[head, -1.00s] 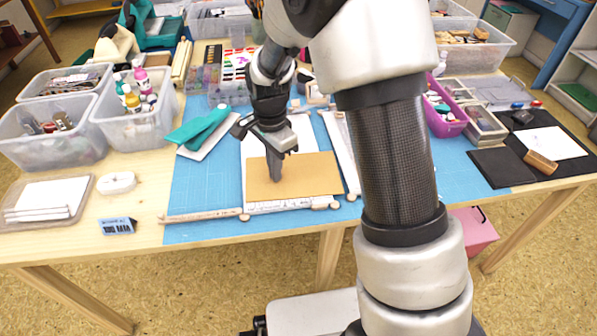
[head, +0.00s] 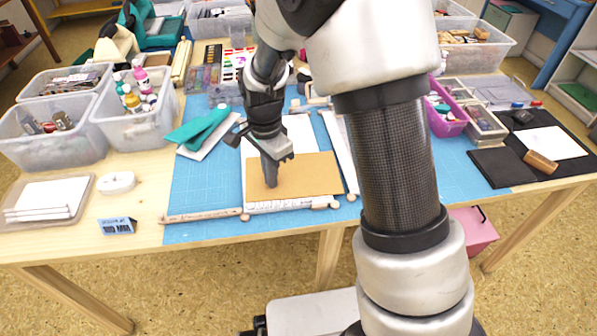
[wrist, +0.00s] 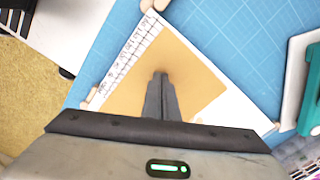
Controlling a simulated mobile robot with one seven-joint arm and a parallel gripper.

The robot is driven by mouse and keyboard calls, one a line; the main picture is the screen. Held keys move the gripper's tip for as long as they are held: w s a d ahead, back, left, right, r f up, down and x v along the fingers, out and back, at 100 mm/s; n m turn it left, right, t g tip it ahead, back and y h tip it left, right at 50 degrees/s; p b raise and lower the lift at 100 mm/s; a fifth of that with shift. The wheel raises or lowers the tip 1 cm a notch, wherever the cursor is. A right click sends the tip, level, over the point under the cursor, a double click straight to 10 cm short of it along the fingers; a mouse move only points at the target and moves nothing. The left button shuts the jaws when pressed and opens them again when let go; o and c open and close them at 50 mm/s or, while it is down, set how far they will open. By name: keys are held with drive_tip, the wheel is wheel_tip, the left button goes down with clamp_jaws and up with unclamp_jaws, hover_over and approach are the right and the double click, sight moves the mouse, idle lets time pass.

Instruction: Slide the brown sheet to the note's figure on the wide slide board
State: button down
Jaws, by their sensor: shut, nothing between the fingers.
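The brown sheet (head: 313,176) lies on the white slide board (head: 300,132), above the board's scale strip (head: 285,205) along the near edge. In the wrist view the brown sheet (wrist: 192,72) lies beside the ruled scale (wrist: 130,52); its figures are too small to read. My gripper (head: 271,184) is shut and empty, its fingertips down on or just over the left part of the sheet. The fingertips (wrist: 160,75) also show over the sheet in the wrist view. A small blue note (head: 117,226) stands at the table's front left; its writing is not legible.
Wooden rails (head: 205,216) lie along the near edge. A teal stapler-like tool (head: 203,128) lies left of the board. Clear bins (head: 50,135) stand at the left, a purple basket (head: 443,110) at the right.

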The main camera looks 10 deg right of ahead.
sight(265, 194)
drive_tip(key=shift+s+a, duration=0.25)
drive_tip(key=shift+s, duration=0.1)
drive_tip(key=shift+s+a+f, duration=0.15)
drive_tip(key=shift+s+a, duration=0.25)
drive_tip(key=shift+s, duration=0.35)
drive_tip(key=shift+s+a+r+p, duration=0.2)
drive_tip(key=shift+s+a+p, duration=0.05)
drive_tip(key=shift+s+p, duration=0.05)
idle(0.7)
drive_tip(key=shift+r, duration=0.15)
wheel_tip(265, 194, up, 7)
drive_tip(key=p, duration=0.5)
drive_tip(key=shift+p, duration=0.35)
idle(0.3)
